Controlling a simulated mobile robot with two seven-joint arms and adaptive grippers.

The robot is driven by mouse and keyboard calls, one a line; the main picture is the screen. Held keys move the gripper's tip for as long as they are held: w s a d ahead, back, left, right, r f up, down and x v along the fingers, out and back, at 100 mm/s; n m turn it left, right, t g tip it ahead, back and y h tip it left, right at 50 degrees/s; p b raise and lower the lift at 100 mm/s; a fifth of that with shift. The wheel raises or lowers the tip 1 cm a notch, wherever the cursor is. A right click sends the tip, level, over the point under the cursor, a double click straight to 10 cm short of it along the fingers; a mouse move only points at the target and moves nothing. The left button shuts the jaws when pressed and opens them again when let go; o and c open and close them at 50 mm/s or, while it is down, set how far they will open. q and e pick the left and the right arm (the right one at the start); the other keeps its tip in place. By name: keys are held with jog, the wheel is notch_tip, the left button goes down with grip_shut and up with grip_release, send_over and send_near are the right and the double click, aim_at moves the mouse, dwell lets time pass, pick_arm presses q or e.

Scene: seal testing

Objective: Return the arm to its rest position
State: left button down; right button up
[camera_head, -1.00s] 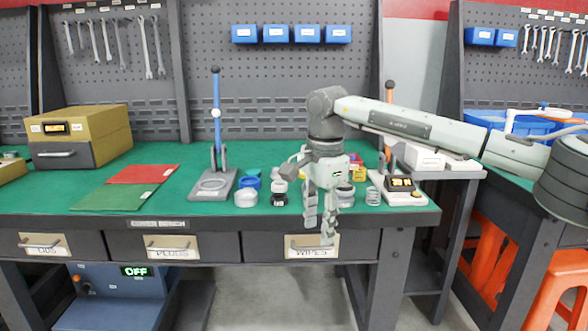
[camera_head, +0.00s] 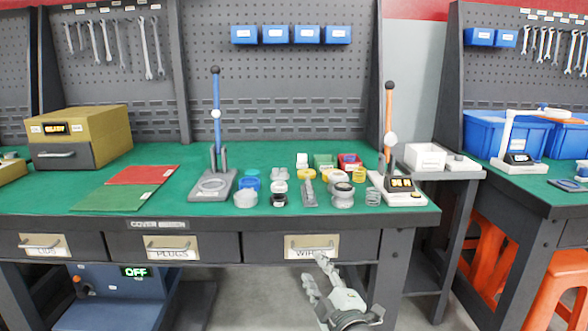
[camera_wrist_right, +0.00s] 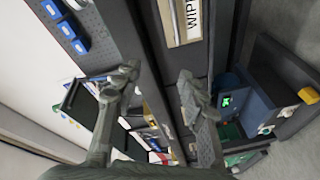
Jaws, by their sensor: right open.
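My right gripper (camera_head: 318,274) is low in front of the workbench, below the drawer labelled WIPES (camera_head: 310,246). It is open and nothing shows between its fingers. In the right wrist view its two fingers (camera_wrist_right: 160,88) are spread apart, with the bench front and the WIPES label (camera_wrist_right: 190,14) beyond them. Only the hand shows at the bottom of the head view; the rest of the right arm is out of that picture. My left gripper is not in view.
The green-topped bench (camera_head: 265,155) carries a blue-handled press (camera_head: 216,135), an orange-handled press (camera_head: 390,140) and several small jars and lids. A yellow-brown box (camera_head: 80,135) stands left. Orange stools (camera_head: 550,290) are at the right. A blue unit reading OFF (camera_head: 120,295) sits under the bench.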

jog(key=s+d+f+m+g+h, duration=0.3)
jog(key=s+d+f+m, duration=0.3)
jog(key=f, duration=0.4)
jog(key=s+d+f+m+g+h, duration=0.3)
jog(key=s+d+f, duration=0.3)
jog(key=d+f, duration=0.3)
jog(key=s+d+f+m+g, duration=0.2)
jog(key=s+f, duration=0.4)
jog(key=s, duration=0.5)
jog(key=s+d+f+m+g, duration=0.3)
jog(key=s+d+f+g, duration=0.1)
jog(key=s, duration=0.6)
notch_tip(320, 180, down, 2)
jog(key=shift+s+d+f+g+h, duration=0.25)
jog(key=shift+s+d+g+h, duration=0.1)
jog(key=shift+g, duration=0.35)
